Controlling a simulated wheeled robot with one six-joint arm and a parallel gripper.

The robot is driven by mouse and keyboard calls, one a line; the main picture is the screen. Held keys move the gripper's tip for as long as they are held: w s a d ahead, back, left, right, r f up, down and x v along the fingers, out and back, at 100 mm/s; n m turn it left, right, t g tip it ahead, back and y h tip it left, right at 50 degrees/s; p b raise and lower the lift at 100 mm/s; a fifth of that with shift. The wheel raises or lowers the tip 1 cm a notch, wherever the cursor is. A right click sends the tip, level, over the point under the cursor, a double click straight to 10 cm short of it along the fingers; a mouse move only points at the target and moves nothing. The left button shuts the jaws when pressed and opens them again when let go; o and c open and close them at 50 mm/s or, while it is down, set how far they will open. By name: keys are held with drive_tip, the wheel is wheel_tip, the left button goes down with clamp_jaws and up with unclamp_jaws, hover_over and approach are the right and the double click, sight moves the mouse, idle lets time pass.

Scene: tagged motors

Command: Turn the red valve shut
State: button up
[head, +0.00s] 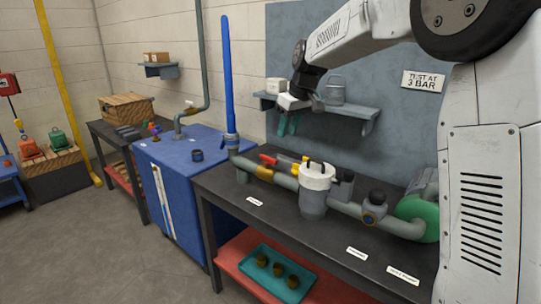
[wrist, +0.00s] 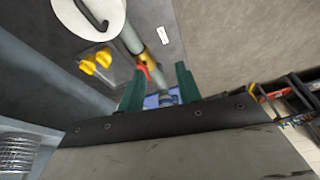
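The red valve (head: 268,159) is a small red lever on the grey pipe (head: 282,180) along the back of the dark bench. In the wrist view the red valve (wrist: 142,71) shows beside the left fingertip, partly hidden by it. My gripper (head: 288,130) is above and behind the valve in the head view, in front of the wall shelf, with green fingers pointing down. In the wrist view my gripper (wrist: 160,72) has its fingers apart with nothing held between them. It looks clear of the valve.
Yellow handles (head: 297,169) and a white-lidded canister (head: 316,180) stand close right of the valve. A blue upright pipe (head: 227,75) rises to its left. The wall shelf (head: 345,108) carries a metal can (head: 334,90) near my gripper. The bench front (head: 290,230) is mostly clear.

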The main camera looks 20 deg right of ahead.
drive_tip(key=n, duration=0.2)
approach(268, 157)
drive_tip(key=shift+s+d+f+t+y, duration=0.25)
drive_tip(key=shift+s+t+y, duration=0.05)
drive_tip(key=shift+s, duration=0.05)
drive_tip(key=x, duration=0.8)
drive_tip(key=shift+w+f, duration=0.15)
drive_tip(key=shift+w, duration=0.15)
drive_tip(key=shift+d, duration=0.1)
clamp_jaws()
